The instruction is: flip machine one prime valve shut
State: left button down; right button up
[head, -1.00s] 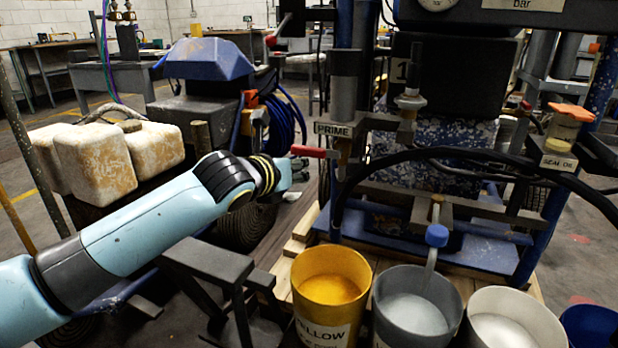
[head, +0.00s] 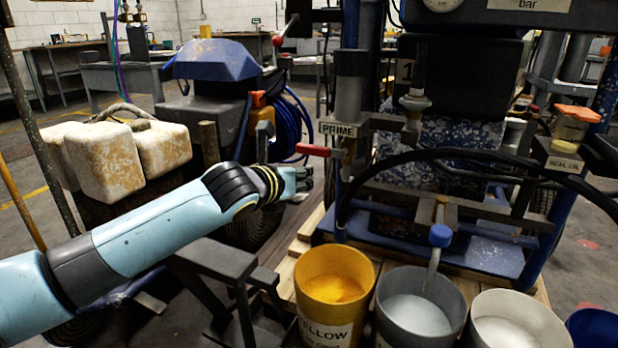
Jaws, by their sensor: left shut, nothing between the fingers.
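The valve body (head: 348,155) sits under a grey cylinder on the blue machine, which bears a plate with a 1. My left gripper (head: 305,180) is shut and empty. It is just below and slightly left of the red handle in the picture; a small gap shows between them. The wrist partly hides the fingers. My right gripper is not in view.
A yellow bucket (head: 333,308), a grey bucket (head: 418,315) and a white bucket (head: 515,325) stand in front of the machine. A dark step (head: 215,260) stands below my left arm. A black hose arches across the machine.

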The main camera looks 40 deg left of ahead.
pick_arm(q)
jog(key=f+p+v, duration=0.1)
jog(key=p+v, duration=0.2)
jog(key=v, duration=0.6)
jog(key=shift+s+d+f, duration=0.25)
jog(key=shift+s+d, duration=0.15)
jog(key=shift+d, duration=0.05)
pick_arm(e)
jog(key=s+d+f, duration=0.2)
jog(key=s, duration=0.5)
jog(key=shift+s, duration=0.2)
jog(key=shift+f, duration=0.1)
